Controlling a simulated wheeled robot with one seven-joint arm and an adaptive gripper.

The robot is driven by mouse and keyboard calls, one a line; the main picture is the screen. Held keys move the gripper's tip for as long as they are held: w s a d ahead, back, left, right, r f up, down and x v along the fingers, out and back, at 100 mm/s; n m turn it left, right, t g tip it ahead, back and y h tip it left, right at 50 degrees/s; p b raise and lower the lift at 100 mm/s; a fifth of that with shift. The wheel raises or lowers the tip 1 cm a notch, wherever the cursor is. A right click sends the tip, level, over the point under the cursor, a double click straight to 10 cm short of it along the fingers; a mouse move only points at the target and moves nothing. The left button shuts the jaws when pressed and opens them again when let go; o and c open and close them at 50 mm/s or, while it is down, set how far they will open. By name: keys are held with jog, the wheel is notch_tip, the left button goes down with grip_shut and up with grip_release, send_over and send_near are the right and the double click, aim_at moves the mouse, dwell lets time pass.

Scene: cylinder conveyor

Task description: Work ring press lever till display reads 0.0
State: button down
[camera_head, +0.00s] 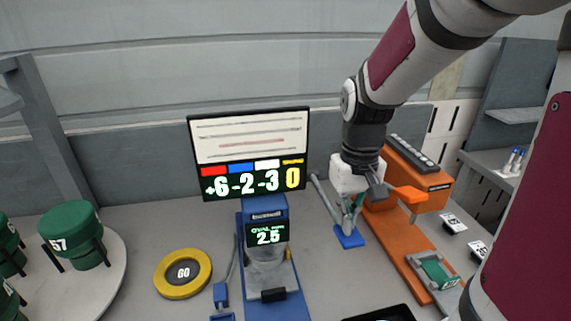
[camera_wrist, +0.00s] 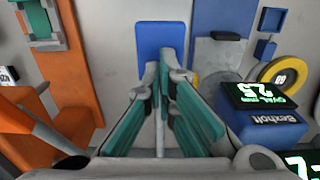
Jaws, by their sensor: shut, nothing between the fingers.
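The blue ring press (camera_head: 270,293) stands at the centre of the table. Its display (camera_head: 267,235) reads 2.5 under the word OVAL; it also shows upside down in the wrist view (camera_wrist: 262,95). To its right a grey lever bar (camera_head: 323,196) slants up and left from near a flat blue plate (camera_head: 348,238). The blue plate also shows in the wrist view (camera_wrist: 160,38). My gripper (camera_head: 348,222) is shut and empty, pointing down at this plate. Its fingertips (camera_wrist: 164,72) overlap the plate's near edge; contact cannot be told.
An orange machine (camera_head: 398,235) with a green part (camera_head: 434,272) stands close right of my gripper. A board (camera_head: 250,150) behind the press reads +6 -2 -3 0.

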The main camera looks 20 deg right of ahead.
notch_tip(320, 180, up, 12)
jog(key=p, duration=0.6)
jog(key=shift+p, duration=0.4)
dwell(0.4)
jog(key=s+a+r+n+t+b, duration=0.1)
jog(key=s+a+r+t, duration=0.1)
jog(key=s+a, duration=0.3)
jog(key=s+a+r+n+t+b, duration=0.1)
jog(key=s+a+r+t, duration=0.2)
jog(key=s+a, duration=0.2)
jog(key=s, duration=0.2)
jog(key=shift+s+a+t+b, duration=0.3)
jog(key=shift+s+a, duration=0.05)
jog(key=shift+a, duration=0.05)
dwell(1.1)
